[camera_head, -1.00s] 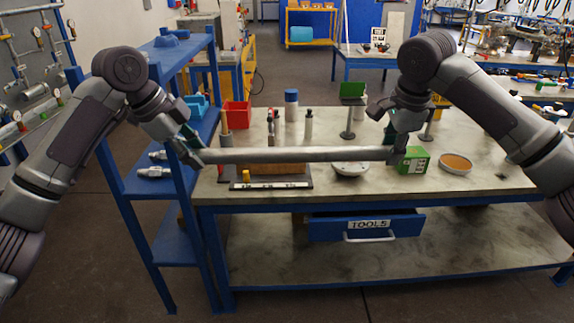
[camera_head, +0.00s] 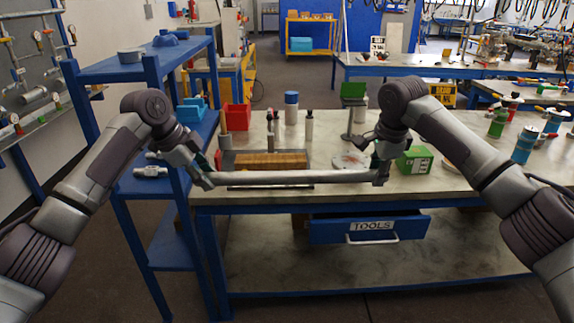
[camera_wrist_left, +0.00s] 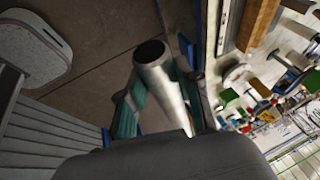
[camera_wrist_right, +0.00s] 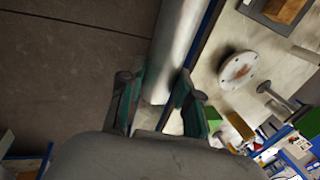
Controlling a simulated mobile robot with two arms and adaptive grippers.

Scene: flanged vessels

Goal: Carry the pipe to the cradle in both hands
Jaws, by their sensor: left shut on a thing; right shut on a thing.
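A long grey metal pipe (camera_head: 290,178) lies level across the head view, held up in front of the workbench's near edge. My left gripper (camera_head: 209,178) is shut on its left end. My right gripper (camera_head: 380,173) is shut on its right end. The left wrist view shows the pipe's open, hollow end (camera_wrist_left: 152,53) between the fingers; the right wrist view shows its tube (camera_wrist_right: 178,50) running away from the fingers. A wooden block (camera_head: 265,161) in a dark frame lies on the bench behind the pipe. I cannot tell whether this is the cradle.
The bench (camera_head: 440,183) holds a white round flange (camera_head: 352,161), a green box (camera_head: 414,160), a red bin (camera_head: 237,117), a green-topped stand (camera_head: 352,93) and several bottles. A blue shelf (camera_head: 140,185) stands close beside my left arm. A tools drawer (camera_head: 368,228) sticks out below the bench top.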

